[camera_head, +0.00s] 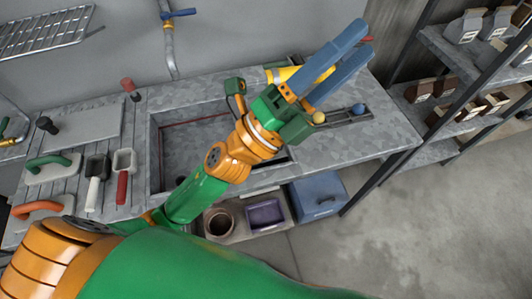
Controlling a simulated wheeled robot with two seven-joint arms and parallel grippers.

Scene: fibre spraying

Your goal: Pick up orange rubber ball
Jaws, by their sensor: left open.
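A small yellow-orange ball (319,117) shows at the right part of the grey counter, just beside the base of my left gripper; it may be the orange rubber ball. A blue ball (358,109) sits to its right on a dark slotted strip. My left gripper (351,47) has long blue fingers. They are open, point to the upper right, and reach past the balls over the back of the counter. I see nothing held between them. The gripper body hides part of the counter near the yellow-orange ball. My right gripper is not in view.
A sink (160,150) is left of my arm. A yellow object (283,74) and a red object (367,39) are partly behind the fingers. Scoops and handled tools lie on the left. A blue box (318,193) and purple bin (265,214) are below; a shelf (455,50) stands right.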

